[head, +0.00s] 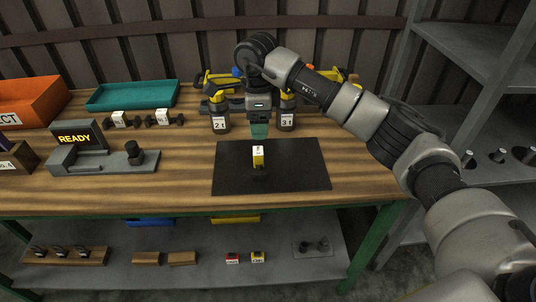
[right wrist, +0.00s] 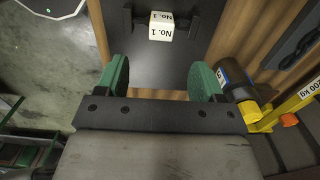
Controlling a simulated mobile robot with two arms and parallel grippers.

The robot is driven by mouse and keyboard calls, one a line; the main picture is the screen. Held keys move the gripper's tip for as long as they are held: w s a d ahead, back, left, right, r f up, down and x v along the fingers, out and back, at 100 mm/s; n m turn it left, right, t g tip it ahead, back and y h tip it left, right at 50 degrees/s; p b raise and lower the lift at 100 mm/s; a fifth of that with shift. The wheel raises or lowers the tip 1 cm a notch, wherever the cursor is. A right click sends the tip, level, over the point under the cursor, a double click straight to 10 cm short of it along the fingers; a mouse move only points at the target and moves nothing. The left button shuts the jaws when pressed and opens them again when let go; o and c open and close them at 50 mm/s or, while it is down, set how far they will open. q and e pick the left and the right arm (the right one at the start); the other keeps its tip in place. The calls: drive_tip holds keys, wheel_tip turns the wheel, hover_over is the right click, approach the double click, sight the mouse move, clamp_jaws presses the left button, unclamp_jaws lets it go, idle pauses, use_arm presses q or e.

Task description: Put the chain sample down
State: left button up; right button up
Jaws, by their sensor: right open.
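The chain sample (head: 258,158), a small block with a white and yellow tag, lies on the black mat (head: 300,181). In the right wrist view the sample (right wrist: 161,26) shows its "No. 1" label and dark ends to either side. My right gripper (head: 259,130) is above the far part of the mat, behind the sample in the head view. In the right wrist view its green finger pads (right wrist: 160,84) stand wide apart with nothing between them. The sample is beyond the fingertips, apart from them. My left gripper is not in view.
Yellow hoists labelled 2t (head: 220,123) and 3t (head: 287,120) stand close to both sides of my right gripper. Two similar tagged samples (head: 122,119) (head: 163,118) lie before a teal tray (head: 133,95). A device reading READY (head: 76,138) stands left. The mat's right part is clear.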

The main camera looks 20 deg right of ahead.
hover_over(258, 150)
wheel_tip(258, 150, down, 4)
drive_tip(key=shift+f, duration=0.1)
drive_tip(key=shift+f+p, duration=0.7)
drive_tip(key=shift+f, duration=2.15)
drive_tip(key=shift+r, duration=0.1)
clamp_jaws()
